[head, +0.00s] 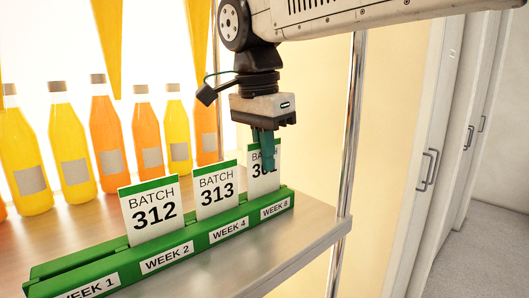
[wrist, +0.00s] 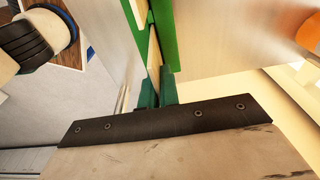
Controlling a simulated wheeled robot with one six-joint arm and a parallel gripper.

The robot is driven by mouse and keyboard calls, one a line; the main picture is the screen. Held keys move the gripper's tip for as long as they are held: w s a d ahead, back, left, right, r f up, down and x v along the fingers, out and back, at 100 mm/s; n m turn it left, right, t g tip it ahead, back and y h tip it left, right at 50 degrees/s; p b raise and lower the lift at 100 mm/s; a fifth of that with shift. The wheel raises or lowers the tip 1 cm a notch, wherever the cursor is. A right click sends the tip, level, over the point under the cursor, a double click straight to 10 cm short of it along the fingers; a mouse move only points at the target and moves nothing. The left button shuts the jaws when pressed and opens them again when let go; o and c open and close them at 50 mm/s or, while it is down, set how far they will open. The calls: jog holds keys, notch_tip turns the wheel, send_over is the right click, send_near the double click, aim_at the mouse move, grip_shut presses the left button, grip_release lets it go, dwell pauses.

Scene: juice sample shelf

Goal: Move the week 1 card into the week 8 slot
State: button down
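The week 1 card, reading BATCH with a partly covered number like 301 (head: 256,172), stands upright at the WEEK 8 slot (head: 275,210), the right end of the green rack (head: 112,262). Its lower edge appears to be in the slot. My gripper (head: 263,150) is above it, with its teal fingers at the card's upper part, one in front of its face. In the wrist view my gripper (wrist: 158,88) has its fingers close together with a thin gap on the card's edge, so it looks shut on it. The WEEK 1 slot (head: 85,289) at the left end shows no card.
Card 312 (head: 153,214) stands in WEEK 2 and card 313 (head: 216,192) in WEEK 4. Juice bottles (head: 72,150) line the shelf behind. A metal post (head: 352,120) stands right of the rack, near the shelf's edge.

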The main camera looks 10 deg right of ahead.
jog(key=shift+f, duration=0.6)
jog(key=c, duration=1.6)
grip_release()
jog(key=shift+o, duration=0.2)
jog(key=shift+r, duration=0.1)
